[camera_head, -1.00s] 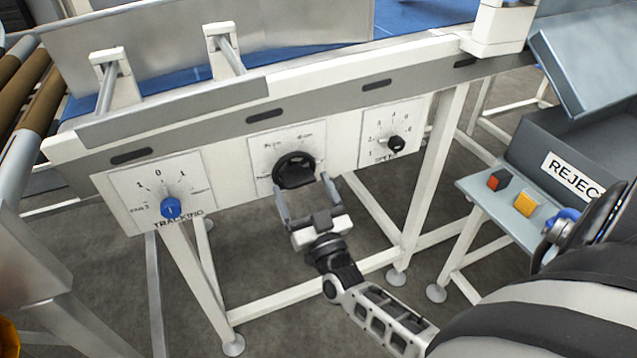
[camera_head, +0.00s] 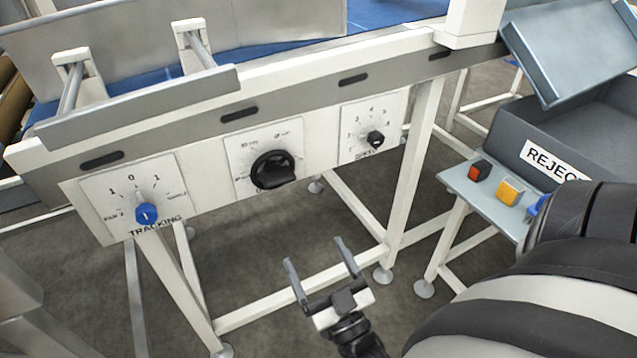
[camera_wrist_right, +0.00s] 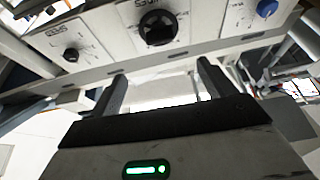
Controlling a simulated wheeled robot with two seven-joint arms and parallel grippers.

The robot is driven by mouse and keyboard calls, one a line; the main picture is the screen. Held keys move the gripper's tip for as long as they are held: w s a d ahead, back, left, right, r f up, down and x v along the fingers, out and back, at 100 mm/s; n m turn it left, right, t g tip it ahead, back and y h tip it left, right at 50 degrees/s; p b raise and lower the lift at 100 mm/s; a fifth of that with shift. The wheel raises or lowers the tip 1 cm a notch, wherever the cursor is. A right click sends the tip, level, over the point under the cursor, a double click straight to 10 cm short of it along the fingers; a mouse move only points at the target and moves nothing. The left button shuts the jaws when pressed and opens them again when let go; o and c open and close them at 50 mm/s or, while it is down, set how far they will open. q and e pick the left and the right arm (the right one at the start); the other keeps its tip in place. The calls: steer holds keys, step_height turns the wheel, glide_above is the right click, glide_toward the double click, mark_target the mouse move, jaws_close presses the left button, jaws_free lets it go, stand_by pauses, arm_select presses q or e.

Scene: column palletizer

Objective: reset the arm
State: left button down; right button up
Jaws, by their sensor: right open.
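My right gripper (camera_head: 321,272) is open and empty in the head view, below and in front of the control panel, apart from every knob. Its two fingers also show in the right wrist view (camera_wrist_right: 158,92), with nothing between them. The large black knob (camera_head: 272,170) sits on the middle plate of the panel; it also shows in the wrist view (camera_wrist_right: 158,27). A blue TRACKING knob (camera_head: 147,214) is at the left and a small black knob (camera_head: 375,138) at the right. My left gripper is not in view.
A grey bin marked REJECT (camera_head: 520,131) stands at the right. Beside it a small shelf (camera_head: 463,182) carries a red block (camera_head: 481,170) and an orange block (camera_head: 509,191). White frame legs (camera_head: 408,190) stand behind my gripper. The space around the fingers is clear.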

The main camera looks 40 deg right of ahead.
stand_by(0.4)
steer(key=w+a+f+n+g+y, duration=0.3)
steer(key=a+n+g+y, duration=0.2)
steer(key=a+g+y, duration=0.35)
steer(key=s+d+r+g+h, duration=0.1)
steer(key=s+d+g+h, duration=0.15)
steer(key=s+g, duration=0.9)
steer(key=w+a+f+t+y+p, duration=0.1)
steer(key=w+a+t+y, duration=0.1)
steer(key=w+a+t, duration=0.3)
steer(key=a+t, duration=0.1)
steer(key=t, duration=0.2)
steer(key=shift+a+f+t+y+p, duration=0.3)
steer(key=shift+f+t, duration=0.1)
